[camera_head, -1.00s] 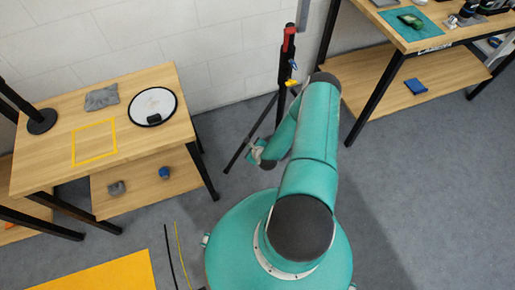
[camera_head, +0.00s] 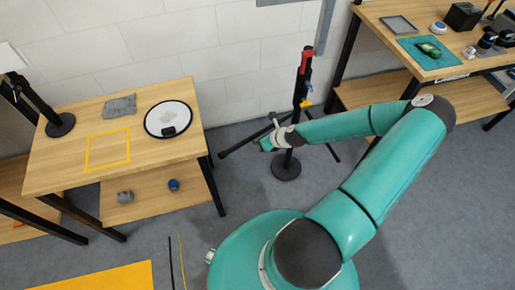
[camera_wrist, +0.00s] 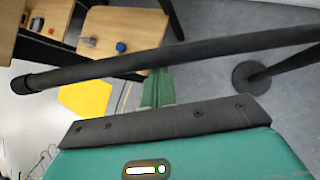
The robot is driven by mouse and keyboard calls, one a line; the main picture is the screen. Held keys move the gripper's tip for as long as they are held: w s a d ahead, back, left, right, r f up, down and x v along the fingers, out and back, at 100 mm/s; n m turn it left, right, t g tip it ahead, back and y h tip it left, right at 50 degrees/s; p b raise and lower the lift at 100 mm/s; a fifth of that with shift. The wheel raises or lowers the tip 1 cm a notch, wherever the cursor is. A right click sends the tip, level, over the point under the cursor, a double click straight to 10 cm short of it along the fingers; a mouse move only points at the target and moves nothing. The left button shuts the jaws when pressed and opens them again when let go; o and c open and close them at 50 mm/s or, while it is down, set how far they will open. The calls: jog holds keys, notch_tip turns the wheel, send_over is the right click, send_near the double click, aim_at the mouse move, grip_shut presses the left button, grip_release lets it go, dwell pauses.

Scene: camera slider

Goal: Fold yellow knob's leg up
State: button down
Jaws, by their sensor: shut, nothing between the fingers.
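The black stand (camera_head: 301,88) has a red top, a blue knob (camera_head: 308,86) and a yellow knob (camera_head: 306,104) below it. A black leg (camera_head: 240,145) slants down left behind my gripper; another (camera_head: 334,153) shows at right. In the wrist view a black leg (camera_wrist: 180,58) with a rubber foot (camera_wrist: 20,85) crosses the whole picture, just above my fingertips. My gripper (camera_head: 267,145), also in the wrist view (camera_wrist: 158,88), is shut and empty, close beside this leg. I cannot tell whether it touches. The yellow knob is outside the wrist view.
The stand's round base (camera_head: 286,170) is on the grey floor. A wooden table (camera_head: 60,160) with a round reflector (camera_head: 168,118) stands at left. A workbench (camera_head: 465,62) stands behind at right. A yellow mat (camera_head: 100,278) lies at lower left.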

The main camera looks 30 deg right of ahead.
jog(key=w+d+r+m+y, duration=0.2)
jog(key=d+r+y, duration=0.2)
jog(key=d+r, duration=0.4)
jog(key=w+d+r+m+y, duration=0.2)
jog(key=d+r+y, duration=0.2)
jog(key=d+r, duration=0.4)
jog(key=shift+d+r+m, duration=0.3)
jog(key=shift+r+m, duration=0.1)
jog(key=shift+r, duration=0.35)
jog(key=shift+a+f, duration=0.1)
